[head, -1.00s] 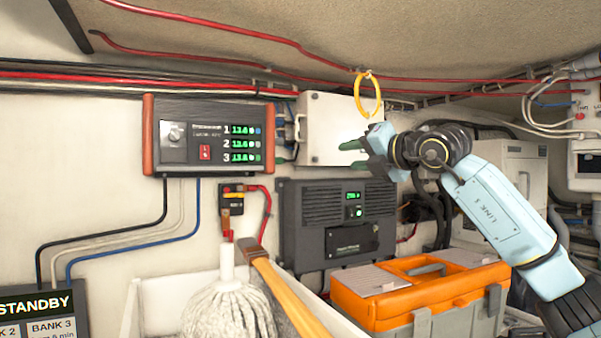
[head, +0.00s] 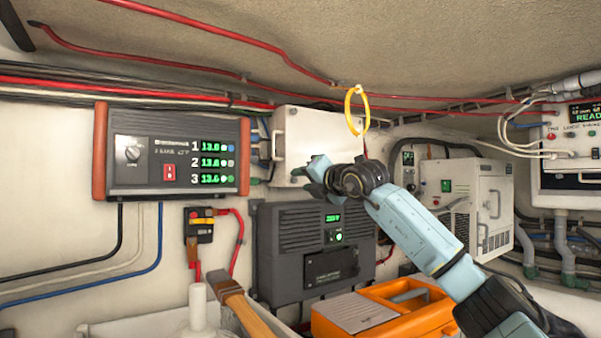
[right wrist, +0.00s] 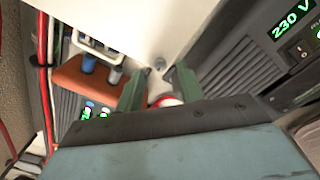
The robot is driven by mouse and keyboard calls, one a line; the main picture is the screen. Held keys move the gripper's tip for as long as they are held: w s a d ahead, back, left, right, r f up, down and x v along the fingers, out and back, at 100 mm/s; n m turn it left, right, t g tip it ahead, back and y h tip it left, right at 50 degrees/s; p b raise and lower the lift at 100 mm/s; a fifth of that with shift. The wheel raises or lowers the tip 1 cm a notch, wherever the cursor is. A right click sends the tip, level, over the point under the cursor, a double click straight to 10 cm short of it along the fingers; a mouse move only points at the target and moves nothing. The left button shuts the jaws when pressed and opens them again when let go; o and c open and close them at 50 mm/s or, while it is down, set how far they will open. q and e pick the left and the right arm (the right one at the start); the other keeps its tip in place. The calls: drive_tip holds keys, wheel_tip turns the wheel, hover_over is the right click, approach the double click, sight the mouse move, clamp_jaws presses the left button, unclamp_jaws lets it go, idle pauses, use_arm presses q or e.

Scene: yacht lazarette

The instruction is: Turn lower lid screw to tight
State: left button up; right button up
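The white box with the lid (head: 325,140) is on the wall right of the three-line display panel. A small fitting (head: 293,111) shows near its upper left corner. My right gripper (head: 308,178) is at the lower edge of the lid in the head view, hiding the area of the lower screw. In the right wrist view its two green fingers stand apart, so the gripper (right wrist: 158,82) is open. A small grey fitting (right wrist: 160,63) and a red-and-white round part (right wrist: 165,101) show between them; I cannot tell which is the lower screw. My left gripper is not in view.
A dark 230 V unit (head: 290,240) is directly below the box. The display panel (head: 150,150) is to the left. A yellow ring (head: 348,112) hangs close to the box's right.

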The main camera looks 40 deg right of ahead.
sight(293, 180)
drive_tip(key=shift+w+r, duration=0.1)
drive_tip(key=shift+w, duration=0.5)
drive_tip(key=shift+w+d+p, duration=0.1)
drive_tip(key=shift+w+p, duration=0.2)
drive_tip(key=shift+w, duration=0.2)
clamp_jaws()
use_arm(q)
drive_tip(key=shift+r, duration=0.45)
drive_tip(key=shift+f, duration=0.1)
